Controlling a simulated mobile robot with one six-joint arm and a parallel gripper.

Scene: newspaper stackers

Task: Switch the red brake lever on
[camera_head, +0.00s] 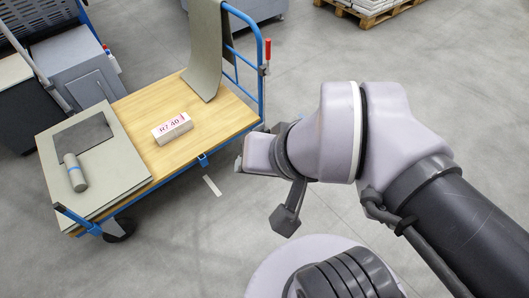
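The red brake lever (268,51) stands near the top of the blue tube handle (262,85) at the right end of a wooden-decked cart (200,105). It looks roughly upright, with a red grip above and a paler part below it. The wrist end of my arm (258,154) is right of the cart's front edge, below the lever in the picture and apart from it. My gripper's fingers are largely hidden behind the wrist, so I cannot see whether they are open or shut.
On the cart lie a box marked "R7 40" (171,128), grey sheets (115,160) with a roll (75,172), and a curved grey sheet (206,60) against the handle. Grey machinery (75,75) stands behind left. A pallet (370,12) is at the back. Open floor lies right of the handle.

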